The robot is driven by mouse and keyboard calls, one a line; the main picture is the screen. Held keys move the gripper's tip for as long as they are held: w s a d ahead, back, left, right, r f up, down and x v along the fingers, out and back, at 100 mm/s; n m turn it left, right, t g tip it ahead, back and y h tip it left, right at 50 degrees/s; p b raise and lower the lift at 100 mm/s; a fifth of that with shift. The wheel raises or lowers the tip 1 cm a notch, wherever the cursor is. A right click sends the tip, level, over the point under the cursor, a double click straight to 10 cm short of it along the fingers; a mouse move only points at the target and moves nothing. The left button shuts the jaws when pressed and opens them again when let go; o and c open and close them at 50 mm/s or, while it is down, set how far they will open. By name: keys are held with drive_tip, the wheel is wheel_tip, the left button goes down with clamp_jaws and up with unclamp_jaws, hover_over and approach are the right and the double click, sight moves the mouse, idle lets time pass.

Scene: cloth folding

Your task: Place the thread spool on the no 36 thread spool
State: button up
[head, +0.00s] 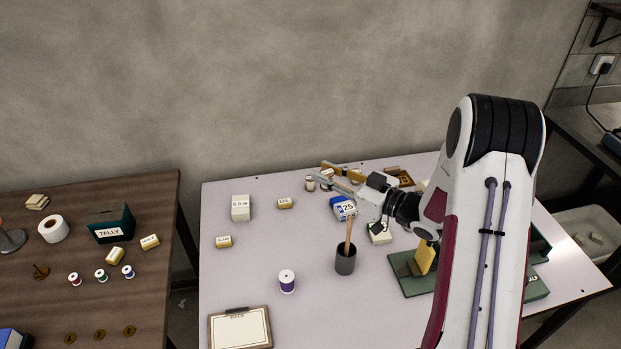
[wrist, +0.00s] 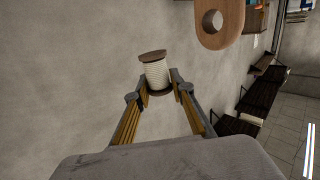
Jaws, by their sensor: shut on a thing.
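My gripper (head: 319,172) is at the back of the light table, its fingers pointing left. In the wrist view, my gripper (wrist: 159,88) is shut on a thread spool (wrist: 154,72) with cream thread and brown wooden ends, held at the fingertips and slightly tilted. In the head view the fingers partly hide it. A small pale spool-like thing (head: 310,184) shows by the lower fingertip; whether it is apart from the held spool I cannot tell. A purple thread spool (head: 287,281) stands upright at the front of the table. I can read no number 36 on any spool.
A blue box marked 25 (head: 343,208) is below my gripper. A dark cup (head: 345,261) holds an upright stick. A white block (head: 240,208) and a clipboard (head: 240,328) are left. Small red, green and blue spools (head: 101,275) stand on the brown table (head: 150,200).

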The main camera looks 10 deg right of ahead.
drive_tip(key=w+d+r+m+t+h, duration=0.1)
drive_tip(key=w+r+m+t+h, duration=0.2)
drive_tip(key=w, duration=0.6)
drive_tip(key=w+d+r+m+t+h, duration=0.1)
drive_tip(key=w+m+h, duration=0.2)
drive_tip(key=w+h, duration=0.35)
drive_tip(key=m+h, duration=0.3)
drive_tip(key=h, duration=0.1)
hover_over(311, 183)
drive_tip(key=d, duration=0.2)
drive_tip(key=shift+f, duration=0.9)
wheel_tip(311, 183, down, 9)
drive_tip(key=w+a+m+g+h, duration=0.1)
drive_tip(key=m+h, duration=0.2)
drive_tip(key=h, duration=0.1)
drive_tip(key=shift+w+a, duration=0.35)
drive_tip(key=shift+w, duration=0.05)
drive_tip(key=shift+f, duration=0.2)
drive_tip(key=shift+f, duration=3)
drive_tip(key=shift+f, duration=0.1)
drive_tip(key=shift+f, duration=1.8)
drive_tip(key=shift+f, duration=0.1)
